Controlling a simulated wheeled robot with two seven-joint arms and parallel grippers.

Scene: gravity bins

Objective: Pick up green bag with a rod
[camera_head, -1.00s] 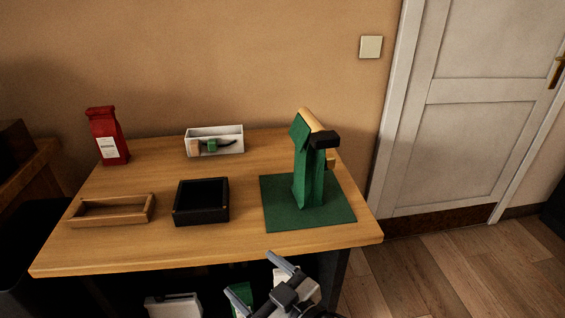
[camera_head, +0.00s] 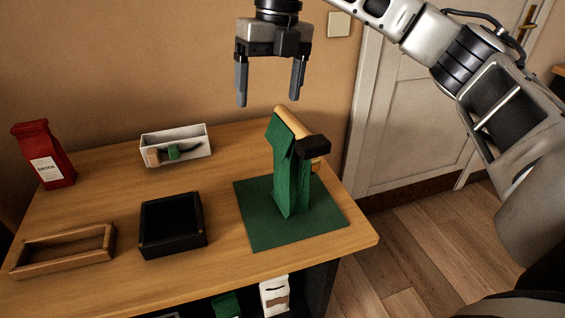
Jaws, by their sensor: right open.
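The green bag (camera_head: 287,187) stands upright on a green mat (camera_head: 257,228) at the right of the table. A light wooden rod (camera_head: 293,122) with a black end piece (camera_head: 312,147) lies across the top of the bag. My right gripper (camera_head: 270,97) hangs above the bag with its fingers pointing down. My left gripper is not in view.
On the table (camera_head: 215,265) are a red bag (camera_head: 45,158), a white box (camera_head: 178,158) with small items, a black tray (camera_head: 171,250) and a wooden tray (camera_head: 63,262). A white and brown package (camera_head: 275,297) shows below the table's front edge. A wall and a door stand behind.

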